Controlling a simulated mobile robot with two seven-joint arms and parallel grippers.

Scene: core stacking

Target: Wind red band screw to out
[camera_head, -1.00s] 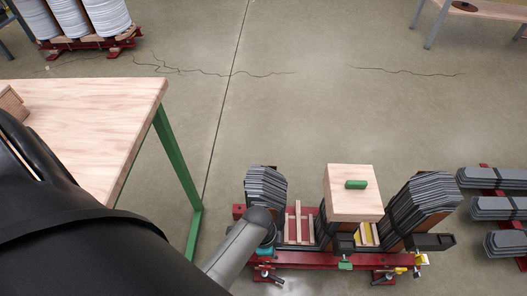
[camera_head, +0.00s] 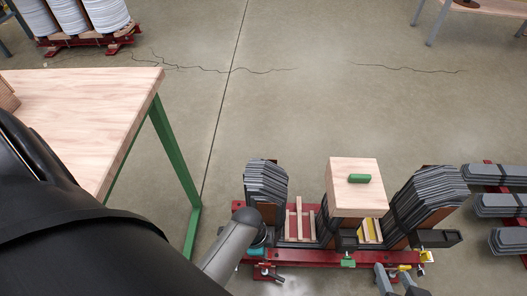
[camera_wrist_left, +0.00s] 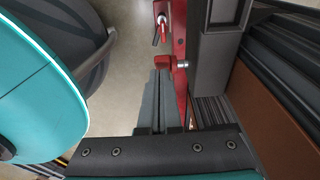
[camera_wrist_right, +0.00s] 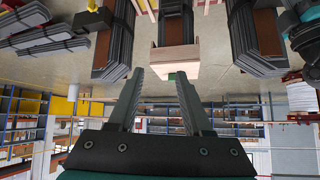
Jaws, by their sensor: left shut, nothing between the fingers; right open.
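In the left wrist view a small screw with a red band or handle (camera_wrist_left: 162,24) sticks out beside the red rail at the top. A second silver pin with red (camera_wrist_left: 182,64) shows lower on the rail. My left gripper (camera_wrist_left: 157,80) is shut and empty, its fingers beside the rail and below the screw in the picture. In the head view my left arm hides most of this gripper at the red frame's left end (camera_head: 245,214). My right gripper (camera_wrist_right: 160,78) is open and empty; its fingertips also show at the bottom of the head view (camera_head: 393,270).
The red frame carries grey plate stacks (camera_head: 266,182) and (camera_head: 428,198), with a wooden block with a green handle (camera_head: 358,200) between them. A wooden table (camera_head: 85,110) stands at the left. More grey stacks (camera_head: 500,205) lie at the right.

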